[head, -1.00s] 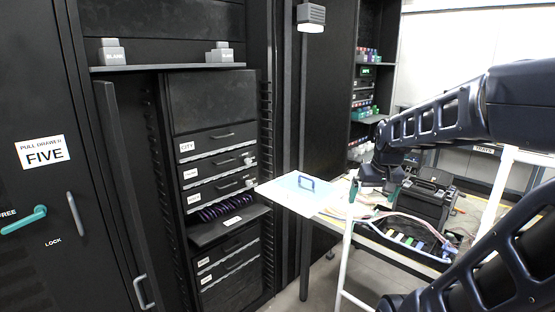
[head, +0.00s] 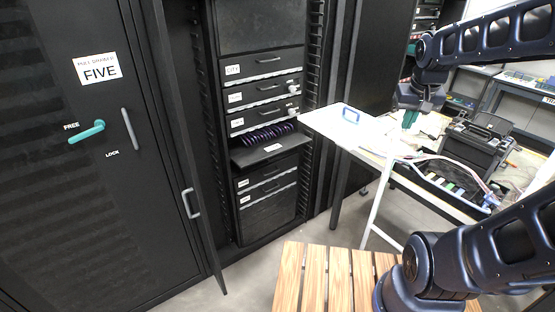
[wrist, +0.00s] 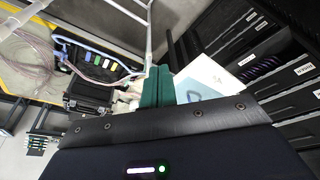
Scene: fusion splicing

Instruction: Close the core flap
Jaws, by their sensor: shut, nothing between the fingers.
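My gripper (head: 410,118) is at the right of the head view, its green fingers shut and empty, pointing down above the table's white work area. The fingers also show in the wrist view (wrist: 157,86). In the rack, one bay stands open with purple coils inside. A dark flap (head: 271,151) with a small white label is folded down in front of it. I cannot read this label, so I cannot tell that it is the core flap. My gripper is well to the right of it and not touching it. The rack also shows at the wrist view's right edge.
An open cabinet door (head: 178,150) stands left of the rack. Wooden slats (head: 316,283) fill the bottom foreground.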

